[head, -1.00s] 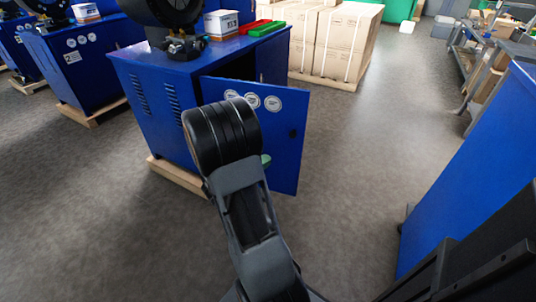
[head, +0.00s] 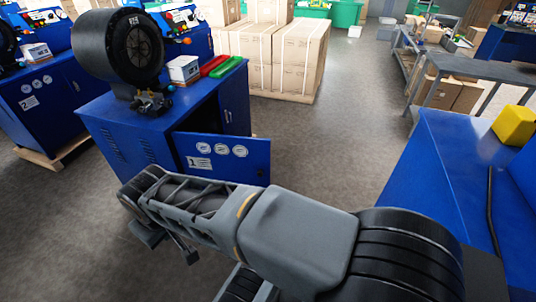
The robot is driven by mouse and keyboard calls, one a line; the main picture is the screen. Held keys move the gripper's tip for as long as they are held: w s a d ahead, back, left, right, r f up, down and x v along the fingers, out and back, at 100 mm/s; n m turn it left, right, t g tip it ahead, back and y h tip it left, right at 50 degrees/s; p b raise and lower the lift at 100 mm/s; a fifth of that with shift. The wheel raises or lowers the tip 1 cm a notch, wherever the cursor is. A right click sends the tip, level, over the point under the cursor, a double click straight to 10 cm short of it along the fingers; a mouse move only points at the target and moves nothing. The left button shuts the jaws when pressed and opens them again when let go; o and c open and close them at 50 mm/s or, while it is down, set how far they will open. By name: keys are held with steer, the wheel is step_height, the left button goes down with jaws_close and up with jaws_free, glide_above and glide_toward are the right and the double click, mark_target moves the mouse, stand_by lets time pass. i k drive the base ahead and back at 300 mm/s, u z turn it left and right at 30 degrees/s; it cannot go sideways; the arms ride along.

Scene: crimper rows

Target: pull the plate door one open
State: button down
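The plate door one (head: 250,158) is a blue panel with three round white dials and a small white plate marked 1. It stands swung out from the blue cabinet (head: 108,140), with a dark gap showing behind its top edge. Its lower part is hidden behind my arm. My gripper (head: 166,244) is at the lower left end of the arm, in front of the cabinet and below the door's left side in the picture. Its fingers are dark and partly hidden, so I cannot tell their opening or whether they touch the door.
A black crimper head (head: 95,50), a small box (head: 183,68), a red tray (head: 214,67) and a green tray (head: 231,64) are on the cabinet. Cartons (head: 300,60) stand behind. A blue machine (head: 415,165) is at the right. Floor between it and the cabinet is clear.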

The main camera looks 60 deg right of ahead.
mark_target(236, 159)
steer(key=z, duration=2.8)
steer(key=i, duration=3.9)
steer(key=u, duration=5.35)
